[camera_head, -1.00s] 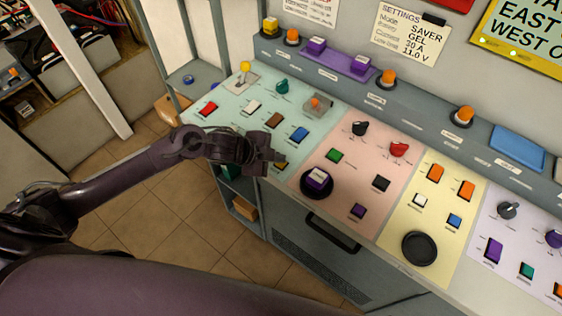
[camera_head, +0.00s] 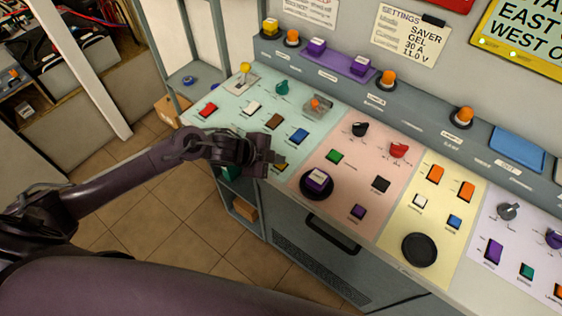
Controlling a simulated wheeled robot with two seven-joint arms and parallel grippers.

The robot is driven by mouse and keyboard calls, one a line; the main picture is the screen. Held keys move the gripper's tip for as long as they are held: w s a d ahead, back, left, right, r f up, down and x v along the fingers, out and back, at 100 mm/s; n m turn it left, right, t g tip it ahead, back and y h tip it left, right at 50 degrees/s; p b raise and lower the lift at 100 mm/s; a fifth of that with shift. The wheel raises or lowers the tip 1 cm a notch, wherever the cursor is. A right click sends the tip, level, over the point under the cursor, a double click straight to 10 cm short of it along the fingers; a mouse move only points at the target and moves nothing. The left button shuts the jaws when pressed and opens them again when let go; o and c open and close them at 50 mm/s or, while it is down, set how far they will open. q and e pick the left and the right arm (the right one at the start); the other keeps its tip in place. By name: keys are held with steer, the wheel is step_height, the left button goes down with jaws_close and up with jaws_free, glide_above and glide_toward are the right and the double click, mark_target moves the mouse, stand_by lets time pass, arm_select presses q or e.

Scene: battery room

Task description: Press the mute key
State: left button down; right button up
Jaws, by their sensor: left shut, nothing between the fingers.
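A sloped control panel carries several small coloured keys, but their labels are too small to read, so I cannot tell which is the mute key. On the pale green section are a red key (camera_head: 208,110), a white key (camera_head: 252,107), a brown key (camera_head: 274,121) and a blue key (camera_head: 299,136). My left gripper (camera_head: 272,157) is shut and empty over the front edge of this section. A yellowish key (camera_head: 281,166) is partly hidden by its fingertips; I cannot tell whether they touch it. My right gripper is not in view.
A yellow-knobbed lever (camera_head: 245,68), a green knob (camera_head: 282,88) and an orange-topped switch (camera_head: 315,104) rise behind the keys. A drawer handle (camera_head: 333,233) is below. Tiled floor lies left.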

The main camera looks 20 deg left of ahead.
arm_select(q)
steer(key=shift+r+p, duration=0.45)
steer(key=shift+r, duration=0.2)
step_height(320, 180, up, 5)
steer(key=p, duration=0.4)
steer(key=shift+r+p, duration=0.1)
steer(key=shift+p, duration=0.25)
stand_by(0.3)
